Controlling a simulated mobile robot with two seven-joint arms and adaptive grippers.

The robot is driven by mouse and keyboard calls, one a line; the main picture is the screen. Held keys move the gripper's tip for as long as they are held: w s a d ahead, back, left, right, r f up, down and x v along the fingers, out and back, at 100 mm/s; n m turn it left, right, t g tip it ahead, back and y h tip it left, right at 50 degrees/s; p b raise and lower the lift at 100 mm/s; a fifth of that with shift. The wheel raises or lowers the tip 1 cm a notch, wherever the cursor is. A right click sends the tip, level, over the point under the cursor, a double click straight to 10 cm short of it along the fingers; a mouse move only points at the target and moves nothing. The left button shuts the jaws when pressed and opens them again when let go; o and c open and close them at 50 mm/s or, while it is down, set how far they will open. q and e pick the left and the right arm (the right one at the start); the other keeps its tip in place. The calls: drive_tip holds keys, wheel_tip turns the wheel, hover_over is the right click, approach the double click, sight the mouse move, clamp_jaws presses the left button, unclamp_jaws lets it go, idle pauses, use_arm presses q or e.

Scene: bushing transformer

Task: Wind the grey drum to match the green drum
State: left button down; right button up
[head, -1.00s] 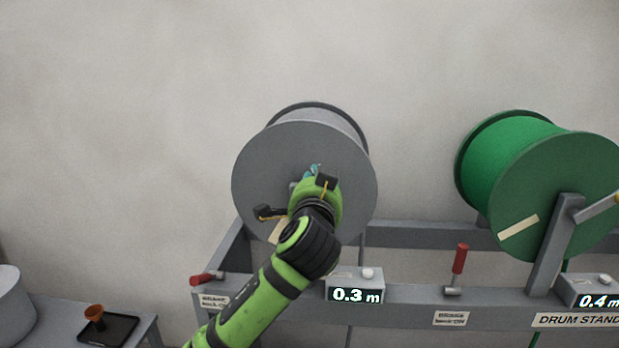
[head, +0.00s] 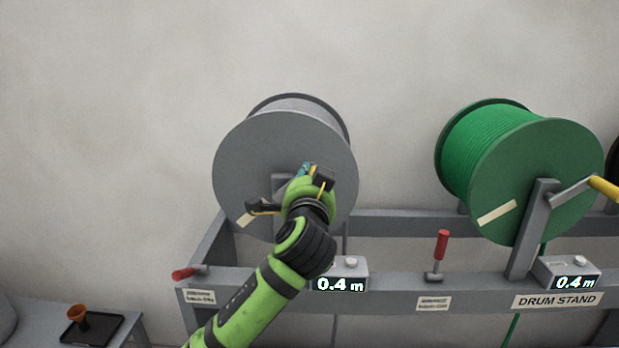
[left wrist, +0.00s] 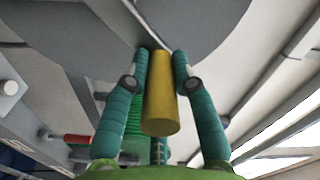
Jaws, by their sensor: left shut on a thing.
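The grey drum (head: 262,150) sits on the stand at left, with a cream tape mark (head: 245,221) low on its face. Its counter (head: 340,284) reads 0.4 m. The green drum (head: 555,165) is at right, and its counter (head: 577,282) also reads 0.4 m. My left gripper (head: 311,171) is in front of the grey drum's face, which it partly hides. In the left wrist view its teal fingers (left wrist: 163,75) are shut on a yellow crank handle (left wrist: 160,100), one finger on each side. My right gripper is out of view.
A red brake lever (head: 184,273) lies sideways at the stand's left end; another (head: 441,246) stands upright mid-stand. The green drum has its own yellow-handled crank (head: 603,187). A side table holds a black tray (head: 105,333) with an orange cup (head: 83,314).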

use_arm(q)
drive_tip(key=c, duration=1.1)
unclamp_jaws()
drive_tip(key=shift+d+f, duration=0.2)
drive_tip(key=shift+o, duration=0.4)
drive_tip(key=shift+d+r, duration=0.1)
drive_tip(key=shift+s, duration=0.5)
drive_tip(key=s, duration=1.1)
drive_tip(key=shift+a, duration=0.2)
